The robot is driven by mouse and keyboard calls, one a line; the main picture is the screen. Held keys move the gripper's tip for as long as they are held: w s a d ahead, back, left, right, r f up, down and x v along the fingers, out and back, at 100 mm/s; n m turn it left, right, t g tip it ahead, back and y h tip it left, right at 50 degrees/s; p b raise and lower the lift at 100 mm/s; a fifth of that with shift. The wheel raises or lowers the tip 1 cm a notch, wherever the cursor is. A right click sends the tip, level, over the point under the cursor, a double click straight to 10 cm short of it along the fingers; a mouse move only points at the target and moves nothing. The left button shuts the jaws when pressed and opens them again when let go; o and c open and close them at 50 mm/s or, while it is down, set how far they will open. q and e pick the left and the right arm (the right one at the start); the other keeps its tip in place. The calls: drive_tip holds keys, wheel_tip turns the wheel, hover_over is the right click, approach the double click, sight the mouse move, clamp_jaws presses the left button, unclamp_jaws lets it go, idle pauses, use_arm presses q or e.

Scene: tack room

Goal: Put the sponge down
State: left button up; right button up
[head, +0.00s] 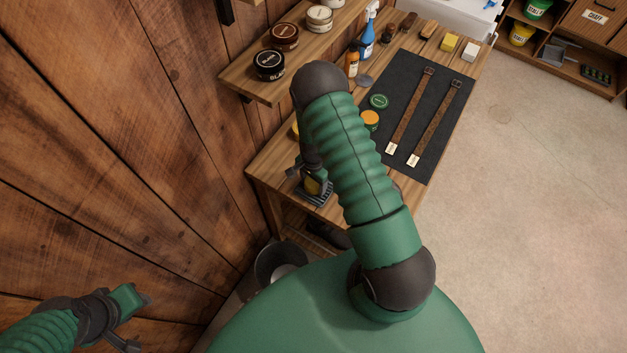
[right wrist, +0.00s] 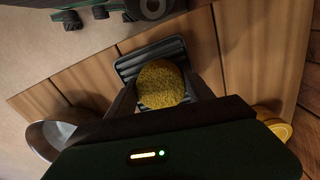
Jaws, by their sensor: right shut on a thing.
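The round yellow sponge (right wrist: 160,84) is between the two fingers of my right gripper (right wrist: 164,96) in the right wrist view. It is over a dark grey ribbed dish (right wrist: 177,47); I cannot tell whether it touches the dish. In the head view, the sponge (head: 312,187) and dish (head: 322,198) show at the near left end of the wooden bench, partly hidden by my right gripper (head: 312,179). That gripper is shut on the sponge. My left gripper (head: 140,308) is at the lower left near the plank wall, away from the bench; its finger opening is unclear.
A dark mat (head: 407,78) with two leather straps (head: 410,120) covers much of the bench (head: 258,160). An open tin (head: 371,119) and green lid (head: 378,101) are beside my right arm. A metal bucket (head: 281,262) stands below the near end. A shelf (head: 250,87) holds jars.

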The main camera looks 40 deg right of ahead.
drive_tip(key=shift+s+r, duration=0.1)
drive_tip(key=shift+s, duration=0.05)
drive_tip(key=shift+s+f, duration=0.15)
drive_tip(key=shift+f, duration=0.1)
drive_tip(key=o, duration=1.1)
drive_tip(key=shift+d, duration=0.1)
drive_tip(key=shift+c, duration=0.2)
drive_tip(key=shift+o, duration=1.3)
drive_tip(key=shift+w+d, duration=0.15)
drive_tip(key=shift+w, duration=0.05)
use_arm(q)
drive_tip(key=shift+s+d+f, duration=0.15)
drive_tip(key=shift+s+d, duration=0.05)
drive_tip(key=shift+s+a, duration=0.1)
